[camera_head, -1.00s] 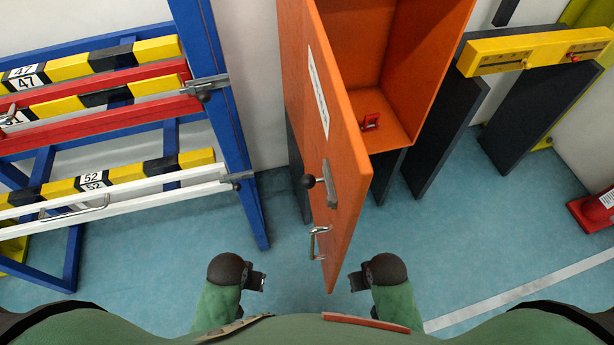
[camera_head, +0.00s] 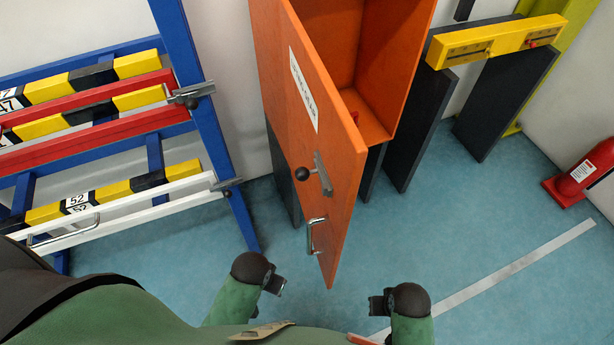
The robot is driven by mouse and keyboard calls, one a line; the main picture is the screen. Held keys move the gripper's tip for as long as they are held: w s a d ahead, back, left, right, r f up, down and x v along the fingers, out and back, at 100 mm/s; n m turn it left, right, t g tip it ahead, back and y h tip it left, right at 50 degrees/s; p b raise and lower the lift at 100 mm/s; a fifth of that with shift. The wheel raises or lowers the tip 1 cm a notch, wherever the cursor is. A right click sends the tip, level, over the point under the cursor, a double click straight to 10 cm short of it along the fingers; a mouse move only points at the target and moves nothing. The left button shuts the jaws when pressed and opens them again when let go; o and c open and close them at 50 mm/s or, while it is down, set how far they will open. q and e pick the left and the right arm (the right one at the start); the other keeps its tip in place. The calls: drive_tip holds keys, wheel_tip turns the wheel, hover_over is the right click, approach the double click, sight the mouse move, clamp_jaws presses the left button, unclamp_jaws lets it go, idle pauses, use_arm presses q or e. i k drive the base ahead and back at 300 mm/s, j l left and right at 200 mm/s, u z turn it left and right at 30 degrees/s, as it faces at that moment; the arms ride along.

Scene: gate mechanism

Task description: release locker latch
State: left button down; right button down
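The orange locker (camera_head: 412,60) stands at the upper middle with its door (camera_head: 335,135) swung open toward me. The latch (camera_head: 322,174), a grey metal plate with a dark round knob (camera_head: 302,174), sits on the door's outer face. A metal handle (camera_head: 311,236) is below it. My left gripper (camera_head: 276,284) is low in the picture, left of the door's lower edge and apart from it. My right gripper (camera_head: 377,305) is low, right of the door and apart from it. Both hold nothing that I can see; their finger gaps are too small to tell.
A blue rack (camera_head: 205,120) with striped yellow-black bars and red and white rails stands at left. Dark panels (camera_head: 505,95) and a yellow bar (camera_head: 495,42) are at upper right. A red extinguisher (camera_head: 588,172) stands at far right.

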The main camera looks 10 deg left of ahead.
sight(302, 174)
drive_tip(key=k+j+z, duration=0.1)
drive_tip(key=k, duration=0.25)
drive_tip(key=k+j+z, duration=0.1)
drive_tip(key=k, duration=0.3)
drive_tip(key=k+u, duration=0.2)
drive_tip(key=u, duration=0.15)
drive_tip(key=k+j+u, duration=0.15)
drive_tip(key=u, duration=0.2)
